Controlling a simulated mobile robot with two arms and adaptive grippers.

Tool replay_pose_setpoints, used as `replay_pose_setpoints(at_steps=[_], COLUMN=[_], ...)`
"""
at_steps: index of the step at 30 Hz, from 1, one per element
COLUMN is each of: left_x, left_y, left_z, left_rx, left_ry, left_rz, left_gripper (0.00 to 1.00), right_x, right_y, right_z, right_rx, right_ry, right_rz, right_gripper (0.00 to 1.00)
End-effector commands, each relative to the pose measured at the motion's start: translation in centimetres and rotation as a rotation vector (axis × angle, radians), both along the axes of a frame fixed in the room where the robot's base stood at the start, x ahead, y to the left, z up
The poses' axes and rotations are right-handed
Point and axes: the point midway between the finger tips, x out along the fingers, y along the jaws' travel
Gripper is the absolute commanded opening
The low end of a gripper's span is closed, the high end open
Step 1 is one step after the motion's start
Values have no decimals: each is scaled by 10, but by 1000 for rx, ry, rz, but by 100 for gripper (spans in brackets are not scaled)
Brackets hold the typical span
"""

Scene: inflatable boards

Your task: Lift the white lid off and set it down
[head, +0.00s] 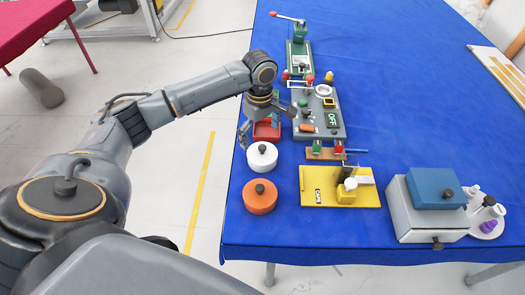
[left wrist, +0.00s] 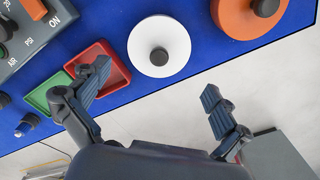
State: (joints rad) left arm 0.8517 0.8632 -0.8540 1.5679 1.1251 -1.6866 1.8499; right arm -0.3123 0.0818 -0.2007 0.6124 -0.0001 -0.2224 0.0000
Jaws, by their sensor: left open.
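The white lid (head: 262,153) is round with a dark knob in its middle. It is at the left edge of the blue table, and what lies beneath it is hard to make out. In the left wrist view the white lid (left wrist: 174,30) is seen from above, ahead of the fingers. My left gripper (head: 266,124) is open and empty, just beyond the lid in the head view, above the red tray. In the left wrist view its fingers (left wrist: 155,84) are spread wide, apart from the lid and its knob. My right gripper is not in view.
An orange round lidded piece (head: 260,199) stands nearer than the white lid. A red tray (left wrist: 116,77) and a green tray (left wrist: 40,97) lie beside it. A grey control panel (head: 325,128) and yellow board (head: 314,195) are to the right. Blue table (head: 420,120) is clear further right.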

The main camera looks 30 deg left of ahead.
Motion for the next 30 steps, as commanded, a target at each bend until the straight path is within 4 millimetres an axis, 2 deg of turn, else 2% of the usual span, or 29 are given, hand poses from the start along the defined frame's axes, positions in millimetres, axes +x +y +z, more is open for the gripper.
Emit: replay_pose_setpoints(at_steps=[5, 8, 13, 21, 22, 23, 30], left_x=[0, 1, 1, 1, 1, 1, 1], left_y=[-2, -5, -6, -5, -5, -5, -5], left_z=[-13, -27, -50, -56, -56, -56, -55], left_rx=[1, 1, 0, 1, 1, 1, 1], left_ry=[4, 4, 2, -1, 0, 0, 0], left_rz=[0, 0, 0, -1, -1, -1, -1], left_gripper=[100, 100, 100, 100, 98, 92, 43], right_x=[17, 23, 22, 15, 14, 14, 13], right_y=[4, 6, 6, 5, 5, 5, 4], right_z=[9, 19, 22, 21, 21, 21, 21], right_rx=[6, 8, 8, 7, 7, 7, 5], right_ry=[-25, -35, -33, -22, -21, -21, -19], right_rz=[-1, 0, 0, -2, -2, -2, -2], right_gripper=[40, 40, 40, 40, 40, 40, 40])
